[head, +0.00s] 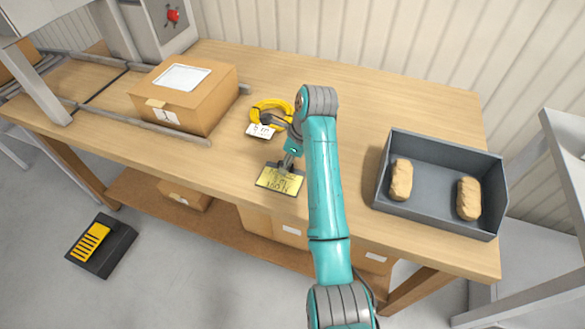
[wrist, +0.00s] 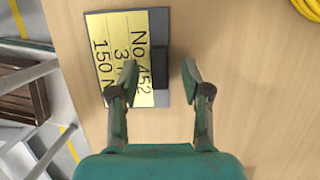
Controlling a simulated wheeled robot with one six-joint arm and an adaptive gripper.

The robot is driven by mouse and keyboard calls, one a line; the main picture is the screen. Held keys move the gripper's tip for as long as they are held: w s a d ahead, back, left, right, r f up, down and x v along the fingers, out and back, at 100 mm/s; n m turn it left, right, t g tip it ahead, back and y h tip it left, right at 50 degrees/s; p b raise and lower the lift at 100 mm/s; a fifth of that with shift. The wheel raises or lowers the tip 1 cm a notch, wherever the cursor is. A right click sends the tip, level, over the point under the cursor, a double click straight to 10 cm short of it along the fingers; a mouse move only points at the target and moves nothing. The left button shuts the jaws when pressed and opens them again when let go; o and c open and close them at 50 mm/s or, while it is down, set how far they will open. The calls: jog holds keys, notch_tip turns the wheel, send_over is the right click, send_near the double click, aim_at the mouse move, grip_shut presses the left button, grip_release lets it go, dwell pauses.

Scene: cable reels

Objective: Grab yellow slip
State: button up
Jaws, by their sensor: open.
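The yellow slip (head: 277,181) lies on the table near its front edge, with dark printing on it. In the wrist view the slip (wrist: 112,45) reads "No 452" and "150", partly hidden by my left finger. A dark block (wrist: 159,67) sits at the slip's right edge. My gripper (wrist: 160,73) is open, its fingers on either side of the block in the picture, with nothing held. In the head view my gripper (head: 287,163) is over the slip's back edge. I cannot tell its exact height or whether it touches.
A yellow cable coil (head: 266,106) with a white tag (head: 260,131) lies just behind. A cardboard box (head: 187,97) stands at left. A grey tray (head: 436,157) holds two tan, loaf-shaped things at right. The table (head: 400,90) is clear at the back right.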

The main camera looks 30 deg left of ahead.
jog(key=shift+a+f, duration=0.15)
jog(key=shift+f, duration=0.35)
grip_shut()
